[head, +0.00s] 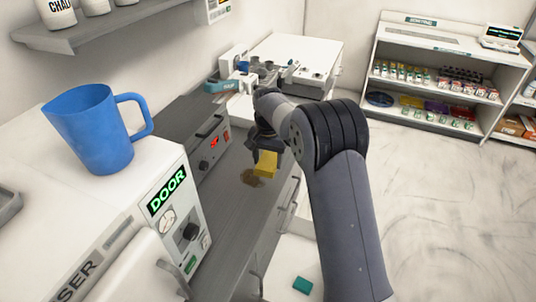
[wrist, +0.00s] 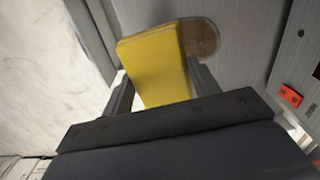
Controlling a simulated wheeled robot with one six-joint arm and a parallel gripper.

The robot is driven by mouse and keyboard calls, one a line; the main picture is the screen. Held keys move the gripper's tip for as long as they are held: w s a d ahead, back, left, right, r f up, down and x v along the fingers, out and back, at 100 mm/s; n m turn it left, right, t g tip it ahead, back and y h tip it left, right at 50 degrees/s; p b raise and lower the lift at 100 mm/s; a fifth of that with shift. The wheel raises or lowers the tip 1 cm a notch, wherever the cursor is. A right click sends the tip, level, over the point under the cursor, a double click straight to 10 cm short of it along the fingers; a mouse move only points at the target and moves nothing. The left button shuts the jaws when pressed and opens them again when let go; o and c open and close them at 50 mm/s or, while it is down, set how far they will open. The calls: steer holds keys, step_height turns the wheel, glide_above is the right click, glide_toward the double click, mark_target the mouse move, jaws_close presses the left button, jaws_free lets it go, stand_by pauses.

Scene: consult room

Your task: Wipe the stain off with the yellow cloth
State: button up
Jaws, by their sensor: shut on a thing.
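My gripper (wrist: 160,90) is shut on the yellow cloth (wrist: 152,62), which looks like a folded block between the two fingers. In the head view the yellow cloth (head: 265,164) hangs below my gripper (head: 262,148), over the grey counter (head: 232,222). The stain (head: 251,179) is a brown patch on the counter, just below and left of the cloth. In the wrist view the stain (wrist: 201,38) shows beside the cloth's right edge, and the cloth may hide part of it. I cannot tell whether the cloth touches the counter.
A white machine with a DOOR sign (head: 168,190) carries a blue mug (head: 92,130). A white box-shaped machine (head: 297,62) stands behind. A teal item (head: 303,285) lies low near the front.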

steer(key=b, duration=0.4)
glide_above(267, 183)
steer(key=shift+d+f, duration=0.1)
steer(key=shift+f, duration=2.8)
steer(key=shift+f+b, duration=0.45)
steer(key=shift+f, duration=0.5)
